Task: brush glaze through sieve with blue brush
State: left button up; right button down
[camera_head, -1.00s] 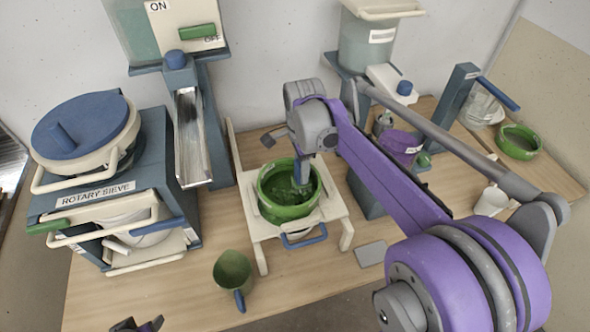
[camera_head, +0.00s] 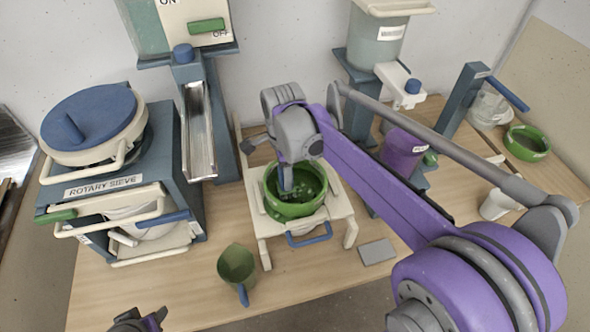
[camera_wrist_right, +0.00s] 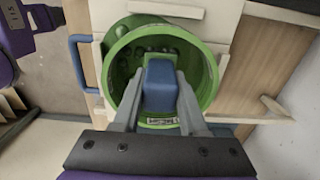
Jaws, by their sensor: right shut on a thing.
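The green sieve (camera_head: 297,210) is a round bowl on a cream stand in the middle of the table. It also shows in the wrist view (camera_wrist_right: 212,82), with several dark spots and green glaze inside. My right gripper (camera_head: 286,184) reaches down into it, left of its middle. In the wrist view that gripper (camera_wrist_right: 158,100) is shut on the blue brush (camera_wrist_right: 160,80), a block-shaped blue piece between its grey fingers. My left gripper (camera_head: 140,322) shows only in part at the bottom edge, away from the sieve.
A green jug (camera_head: 236,264) stands in front of the stand, left of a grey flat block (camera_head: 377,252). The rotary sieve machine (camera_head: 122,205) stands left. A purple container (camera_head: 402,152), a white cup (camera_head: 495,205) and a green bowl (camera_head: 527,145) stand right.

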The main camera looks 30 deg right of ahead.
jog(key=shift+a, duration=0.55)
jog(key=shift+d, duration=0.1)
send_over(308, 188)
jog(key=shift+d, duration=0.1)
dwell(0.4)
jog(key=shift+w+a, duration=0.4)
jog(key=shift+a, duration=0.75)
jog(key=shift+w+a, duration=0.4)
jog(key=shift+a, duration=0.7)
jog(key=shift+w+a, duration=0.4)
jog(key=shift+a, duration=0.75)
jog(key=shift+s+d, duration=0.2)
jog(key=shift+d, duration=0.7)
jog(key=shift+s+d, duration=0.2)
jog(key=shift+d, duration=0.7)
